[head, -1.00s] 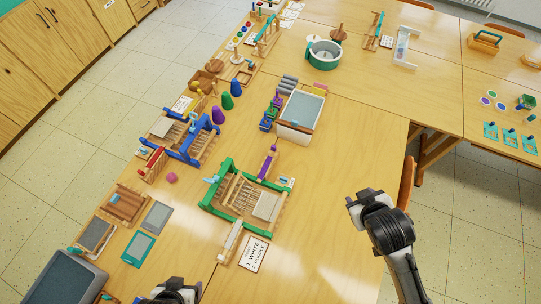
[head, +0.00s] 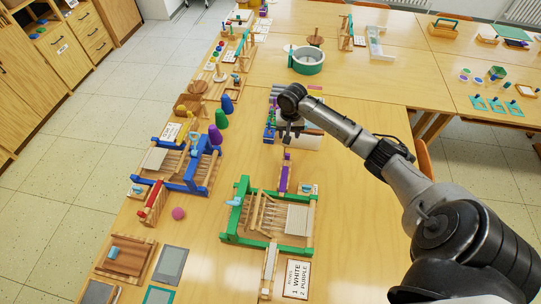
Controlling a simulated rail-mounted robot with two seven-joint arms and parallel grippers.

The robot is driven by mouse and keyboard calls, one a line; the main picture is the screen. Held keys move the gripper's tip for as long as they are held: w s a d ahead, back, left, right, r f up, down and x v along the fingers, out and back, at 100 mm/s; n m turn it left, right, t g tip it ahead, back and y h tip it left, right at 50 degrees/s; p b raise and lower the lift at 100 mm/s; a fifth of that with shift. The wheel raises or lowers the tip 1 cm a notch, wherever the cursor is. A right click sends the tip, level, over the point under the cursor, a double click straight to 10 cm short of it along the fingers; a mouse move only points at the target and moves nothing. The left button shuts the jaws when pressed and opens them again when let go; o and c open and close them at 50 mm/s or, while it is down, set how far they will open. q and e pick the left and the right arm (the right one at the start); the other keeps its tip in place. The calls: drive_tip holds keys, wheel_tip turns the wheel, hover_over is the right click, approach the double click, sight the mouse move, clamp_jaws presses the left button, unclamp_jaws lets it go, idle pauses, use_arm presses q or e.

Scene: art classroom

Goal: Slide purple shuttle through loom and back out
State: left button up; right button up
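The green-framed loom (head: 241,215) stands on the table in the middle of the head view, with pale warp threads and a woven cream patch at its right. The purple shuttle (head: 284,178) lies just beyond the loom's far side, its long axis pointing towards the frame and outside the threads. A pale shuttle (head: 269,268) lies at the loom's near side. My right gripper (head: 287,138) hangs pointing down a little beyond the purple shuttle, apart from it. Its fingers are too small and dark to tell open from shut. My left gripper is out of view.
A card (head: 297,279) reading "1 WHITE 2 PURPLE" lies near the loom. A blue loom (head: 200,168), a pink ball (head: 178,213) and coloured cones (head: 222,121) stand to the left. A tray partly hidden by my arm is behind. Table right of the loom is clear.

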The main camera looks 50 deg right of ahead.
sight(288, 154)
drive_tip(key=f+m+b, duration=0.1)
drive_tip(key=f, duration=0.5)
drive_tip(key=f+m+b, duration=0.1)
drive_tip(key=f, duration=0.5)
drive_tip(key=shift+s+f, duration=0.2)
drive_tip(key=shift+f, duration=0.65)
drive_tip(key=shift+c, duration=0.3)
